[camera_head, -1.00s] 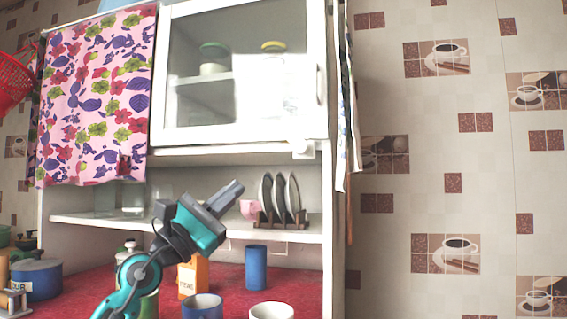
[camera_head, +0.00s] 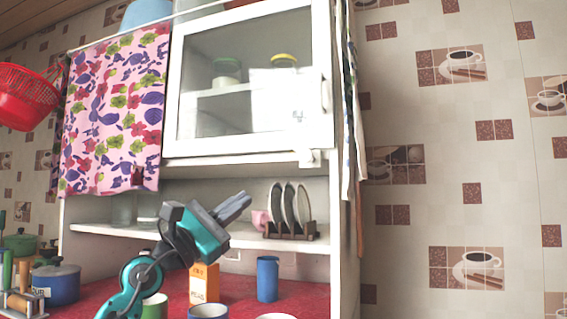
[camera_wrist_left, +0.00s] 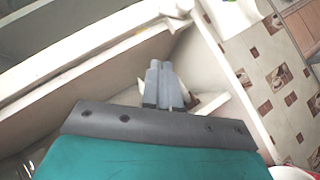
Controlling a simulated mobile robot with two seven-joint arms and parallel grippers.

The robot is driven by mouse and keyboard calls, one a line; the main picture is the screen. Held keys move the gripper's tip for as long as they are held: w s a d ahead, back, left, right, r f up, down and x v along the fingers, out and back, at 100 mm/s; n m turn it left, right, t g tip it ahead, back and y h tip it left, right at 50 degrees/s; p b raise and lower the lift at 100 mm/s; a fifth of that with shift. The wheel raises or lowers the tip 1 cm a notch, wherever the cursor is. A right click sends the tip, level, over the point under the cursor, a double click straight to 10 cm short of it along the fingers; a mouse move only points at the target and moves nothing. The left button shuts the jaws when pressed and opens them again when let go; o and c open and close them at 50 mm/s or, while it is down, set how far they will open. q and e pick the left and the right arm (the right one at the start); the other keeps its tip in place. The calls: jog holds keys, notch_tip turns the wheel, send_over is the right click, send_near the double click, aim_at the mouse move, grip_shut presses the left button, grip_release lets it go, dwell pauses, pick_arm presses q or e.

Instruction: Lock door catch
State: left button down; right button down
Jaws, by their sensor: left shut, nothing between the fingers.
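The white cabinet door (camera_head: 175,100) with a glass pane is closed at the top of the cabinet. A small white door catch (camera_head: 308,158) sits at its lower right corner, below the handle (camera_head: 325,93). I cannot tell how the catch is turned. In the left wrist view a white fitting (camera_wrist_left: 177,7), likely the catch, shows at the top edge beyond the fingertips. My left gripper (camera_head: 244,199) is shut and empty, below and left of the catch, in front of the open shelf. Its fingers also show in the left wrist view (camera_wrist_left: 160,66). My right gripper is out of view.
A blue cup (camera_head: 267,279) and an orange box (camera_head: 204,283) stand on the red counter below. A floral cloth (camera_head: 115,110) hangs at left.

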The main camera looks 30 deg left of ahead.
aim_at(296, 150)
pick_arm(q)
jog(key=shift+s+d+r+p+x, duration=0.3)
jog(key=shift+p+x, duration=0.25)
jog(key=shift+x, duration=1.5)
jog(key=shift+s+d+r+p+x, duration=0.25)
jog(key=shift+p+x, duration=0.25)
jog(key=shift+x, duration=1.5)
jog(key=shift+s+d+r+p+x, duration=0.3)
jog(key=shift+p+x, duration=0.25)
jog(key=shift+x, duration=1.5)
jog(key=shift+r+p, duration=0.4)
jog(key=shift+p, duration=0.2)
jog(key=shift+f, duration=0.1)
jog(key=shift+a, duration=0.1)
